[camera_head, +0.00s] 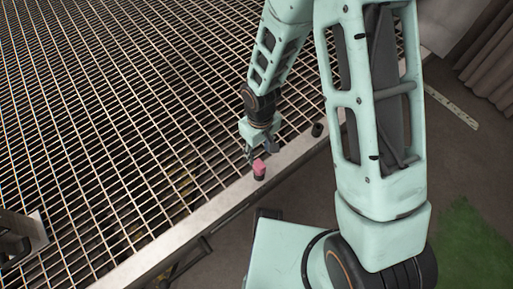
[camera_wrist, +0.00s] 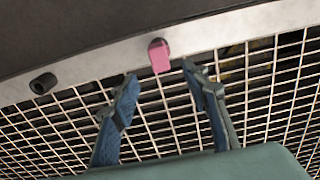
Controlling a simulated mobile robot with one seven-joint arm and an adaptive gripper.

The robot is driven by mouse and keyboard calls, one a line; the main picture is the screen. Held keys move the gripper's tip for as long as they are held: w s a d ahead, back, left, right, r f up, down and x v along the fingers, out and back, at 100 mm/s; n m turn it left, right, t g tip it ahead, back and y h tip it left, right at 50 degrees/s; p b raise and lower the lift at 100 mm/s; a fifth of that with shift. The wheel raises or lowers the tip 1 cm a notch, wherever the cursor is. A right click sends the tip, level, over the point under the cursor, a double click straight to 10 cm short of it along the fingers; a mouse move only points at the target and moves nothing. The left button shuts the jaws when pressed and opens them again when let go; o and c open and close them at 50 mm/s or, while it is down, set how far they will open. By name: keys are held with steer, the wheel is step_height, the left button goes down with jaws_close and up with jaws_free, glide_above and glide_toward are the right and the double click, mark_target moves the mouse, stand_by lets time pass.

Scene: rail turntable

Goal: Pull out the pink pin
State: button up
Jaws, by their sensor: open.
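The pink pin (camera_head: 259,167) stands in a dark socket on the pale metal rim of the grating. In the wrist view the pink pin (camera_wrist: 159,56) shows at the top middle, on the rim beyond my fingertips. My gripper (camera_head: 260,152) is close to the pin in the head view. In the wrist view my gripper (camera_wrist: 160,72) has its two blue-grey fingers spread apart, with the pin's pink head lying between and slightly past the tips. I see nothing held, and no contact with the pin is visible.
A metal grating (camera_head: 110,110) fills the left side, edged by a pale rim (camera_head: 205,214). A dark empty-looking socket (camera_head: 317,130) sits on the rim farther along; it also shows in the wrist view (camera_wrist: 43,83). Dark floor lies beyond the rim.

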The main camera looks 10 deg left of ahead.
mark_target(259, 164)
step_height(259, 164, down, 10)
steer(key=b, duration=0.3)
steer(key=shift+r, duration=0.1)
steer(key=shift+c, duration=0.3)
jaws_close()
